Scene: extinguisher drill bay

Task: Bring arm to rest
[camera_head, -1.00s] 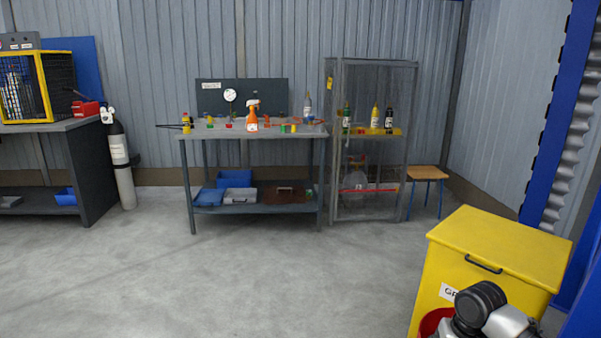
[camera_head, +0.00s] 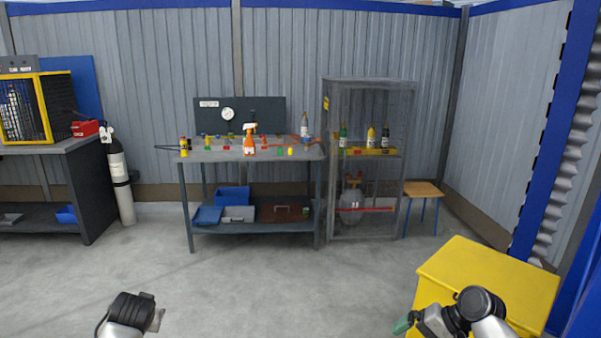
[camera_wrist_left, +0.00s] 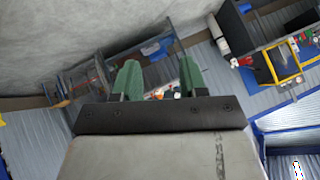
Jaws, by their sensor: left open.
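My left gripper (camera_wrist_left: 158,82) shows in the left wrist view with its two green fingers apart and nothing between them. In the head view only a dark joint of my left arm (camera_head: 133,307) shows at the bottom left, and its fingers are not visible there. My right arm (camera_head: 478,305) is at the bottom right in front of the yellow bin. A green fingertip of my right gripper (camera_head: 403,323) shows at its left end, and the opening of its jaws cannot be made out.
A yellow bin (camera_head: 490,275) stands close by my right arm. Further off are a grey workbench (camera_head: 215,157) with a spray bottle (camera_head: 249,140), a mesh cabinet (camera_head: 366,110), a wooden stool (camera_head: 423,188) and a gas cylinder (camera_head: 120,180). The floor between is clear.

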